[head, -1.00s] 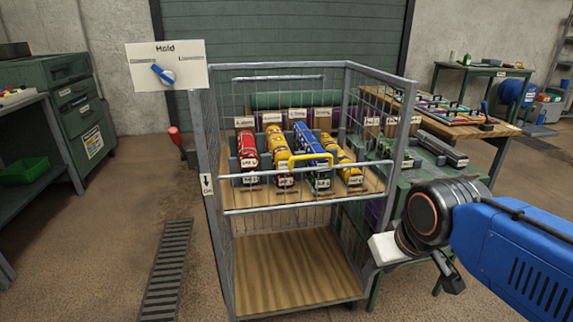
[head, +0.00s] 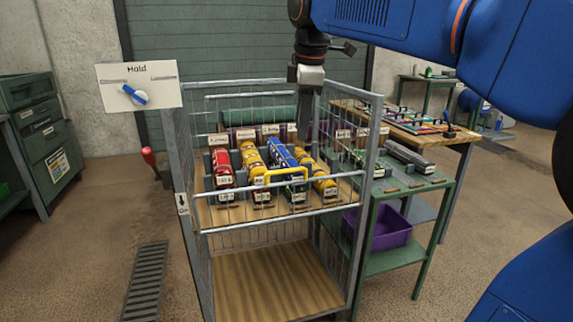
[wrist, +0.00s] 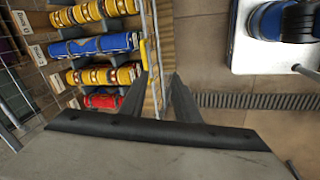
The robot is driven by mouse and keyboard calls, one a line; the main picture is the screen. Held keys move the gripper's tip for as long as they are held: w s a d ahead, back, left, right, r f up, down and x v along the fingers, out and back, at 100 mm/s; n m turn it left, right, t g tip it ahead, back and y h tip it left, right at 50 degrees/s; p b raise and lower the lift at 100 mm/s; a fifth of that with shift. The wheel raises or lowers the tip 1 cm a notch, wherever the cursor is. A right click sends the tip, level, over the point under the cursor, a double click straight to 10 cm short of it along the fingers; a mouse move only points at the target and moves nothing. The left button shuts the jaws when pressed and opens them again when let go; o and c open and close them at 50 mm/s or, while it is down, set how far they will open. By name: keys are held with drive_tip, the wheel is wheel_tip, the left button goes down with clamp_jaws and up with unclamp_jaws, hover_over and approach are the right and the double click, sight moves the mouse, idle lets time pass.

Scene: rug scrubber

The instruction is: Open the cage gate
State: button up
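The grey wire cage (head: 180,150) stands ahead of me. Its low front gate (head: 215,213) spans the front at mid-height, closed, with a yellow handle (head: 268,180) on its top rail. My gripper (head: 304,132) points down above the cage front, near the handle. In the wrist view its two fingers (wrist: 158,95) are spread apart and empty. The yellow handle (wrist: 144,58) and the gate's wire edge (wrist: 156,60) lie below, between the finger directions. I see no contact; the exact height gap cannot be told.
Red, yellow and blue cylinders (head: 222,168) lie on the shelf behind the gate. A "Hold" panel (head: 110,97) with a blue knob (head: 135,95) stands at the cage's left post. A green table (head: 412,186) with a purple bin (head: 390,229) is at right. Floor in front is clear.

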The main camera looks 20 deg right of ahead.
drive_tip(key=w+a+r+n, duration=0.2)
drive_tip(key=w+r+n, duration=0.1)
drive_tip(key=w, duration=0.1)
approach(286, 172)
drive_tip(key=x, duration=0.7)
drive_tip(key=shift+w, duration=0.4)
clamp_jaws()
